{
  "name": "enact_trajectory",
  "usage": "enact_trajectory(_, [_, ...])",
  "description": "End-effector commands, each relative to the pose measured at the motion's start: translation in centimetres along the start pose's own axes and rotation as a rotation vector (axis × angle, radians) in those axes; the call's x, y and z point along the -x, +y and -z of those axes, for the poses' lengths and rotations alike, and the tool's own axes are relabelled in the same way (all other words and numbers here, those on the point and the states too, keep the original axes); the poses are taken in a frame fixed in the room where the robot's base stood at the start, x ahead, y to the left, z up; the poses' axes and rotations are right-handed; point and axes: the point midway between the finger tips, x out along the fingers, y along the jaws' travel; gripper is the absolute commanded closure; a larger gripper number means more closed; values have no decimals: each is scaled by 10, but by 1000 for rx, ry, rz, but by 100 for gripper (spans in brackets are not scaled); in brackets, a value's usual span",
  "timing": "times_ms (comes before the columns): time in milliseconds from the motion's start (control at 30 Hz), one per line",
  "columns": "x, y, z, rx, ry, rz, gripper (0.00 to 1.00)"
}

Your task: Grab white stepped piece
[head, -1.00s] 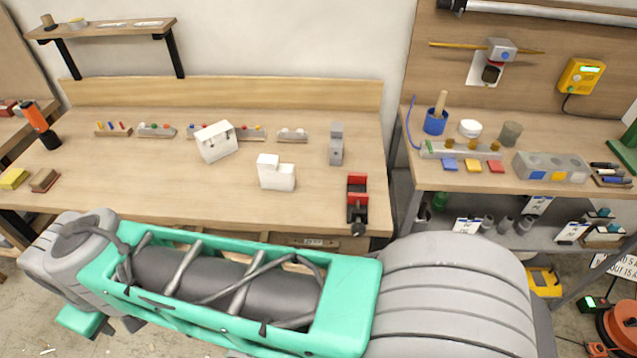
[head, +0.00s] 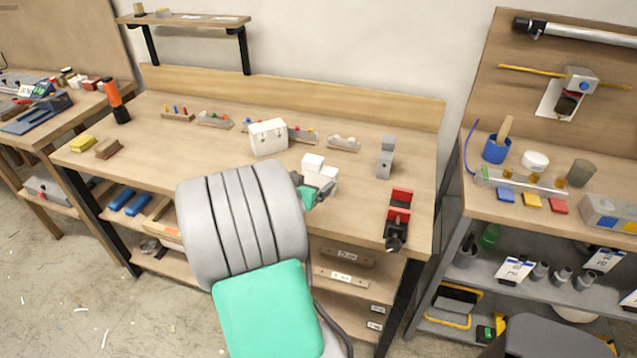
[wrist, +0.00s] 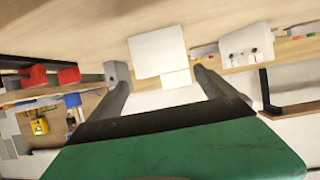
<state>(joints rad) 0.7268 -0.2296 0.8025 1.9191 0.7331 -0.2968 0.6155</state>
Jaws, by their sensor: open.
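My gripper (head: 322,190) is close in front of the piece in the head view, mostly hidden by my arm. In the wrist view my gripper (wrist: 157,74) has its grey fingers spread apart with nothing clamped. Whether a finger touches the piece cannot be told.
A white box-like piece with small holes (head: 268,137) stands behind and left. A grey stepped block (head: 385,158) and a red and black vise (head: 398,217) stand to the right. Small racks (head: 344,144) line the back.

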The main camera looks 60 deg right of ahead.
Motion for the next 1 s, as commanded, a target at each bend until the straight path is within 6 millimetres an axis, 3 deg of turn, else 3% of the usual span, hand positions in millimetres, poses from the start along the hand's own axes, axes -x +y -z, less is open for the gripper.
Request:
enact_trajectory(233, [-49,4,3,-3,7,-8,0])
enact_trajectory(700, [-114,-1,2,-2,6,-3,0])
enact_trajectory(933, [-117,-2,2,-1,7,-1,0])
enact_trajectory(1000, [-117,-2,2,-1,7,-1,4])
